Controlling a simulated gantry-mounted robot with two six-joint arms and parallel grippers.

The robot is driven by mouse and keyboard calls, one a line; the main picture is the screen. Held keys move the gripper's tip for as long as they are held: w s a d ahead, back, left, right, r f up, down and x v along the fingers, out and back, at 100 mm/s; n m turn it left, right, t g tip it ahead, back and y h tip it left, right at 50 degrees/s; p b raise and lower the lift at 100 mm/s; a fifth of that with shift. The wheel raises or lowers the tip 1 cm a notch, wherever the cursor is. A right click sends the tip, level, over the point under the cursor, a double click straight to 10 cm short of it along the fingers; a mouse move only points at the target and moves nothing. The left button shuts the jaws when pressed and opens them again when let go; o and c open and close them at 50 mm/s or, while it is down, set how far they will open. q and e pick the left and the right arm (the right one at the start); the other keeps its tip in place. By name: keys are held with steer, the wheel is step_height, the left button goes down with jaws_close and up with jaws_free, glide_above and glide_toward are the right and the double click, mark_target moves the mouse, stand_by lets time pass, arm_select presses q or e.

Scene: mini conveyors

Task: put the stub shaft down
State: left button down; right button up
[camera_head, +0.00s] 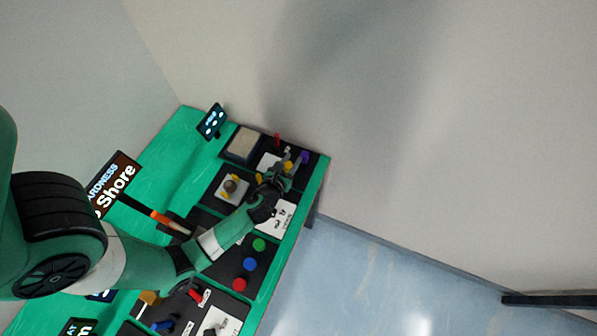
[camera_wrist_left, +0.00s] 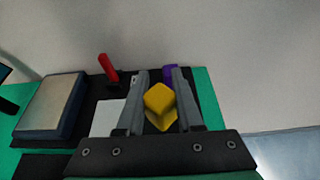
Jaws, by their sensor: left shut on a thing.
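My left gripper (camera_head: 287,162) is over the far right corner of the green table, above a dark board. In the left wrist view its two grey fingers (camera_wrist_left: 160,85) stand either side of a yellow angular piece (camera_wrist_left: 160,98), which I take to be the stub shaft. The gripper is shut on it. The fingers hide part of the space beneath, so I cannot tell whether the piece touches the board. My right gripper is not in view.
A purple piece (camera_head: 304,157) is just beyond the fingers, and a red upright handle (camera_wrist_left: 108,68) stands to their left. A beige-topped tray (camera_head: 242,145) lies further left. Red (camera_head: 240,284), blue (camera_head: 249,264) and green (camera_head: 259,245) buttons line the near side.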

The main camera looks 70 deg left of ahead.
mark_target(298, 171)
arm_select(q)
steer(key=shift+w+f+b, duration=0.15)
steer(key=shift+w+f, duration=0.15)
steer(key=shift+f, duration=0.2)
steer(key=shift+w+f+b, duration=0.15)
steer(key=shift+w+f, duration=0.15)
steer(key=shift+f, duration=0.2)
steer(key=shift+w+f, duration=0.15)
steer(key=shift+w, duration=0.15)
steer(key=f+b, duration=0.3)
steer(key=f, duration=0.1)
steer(key=shift+w+b, duration=0.35)
steer(key=shift+w, duration=0.05)
steer(key=shift+s+r, duration=0.1)
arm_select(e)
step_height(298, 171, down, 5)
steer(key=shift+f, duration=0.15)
arm_select(q)
steer(key=c, duration=0.6)
jaws_free()
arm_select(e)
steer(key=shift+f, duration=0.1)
arm_select(q)
steer(key=shift+o, duration=0.2)
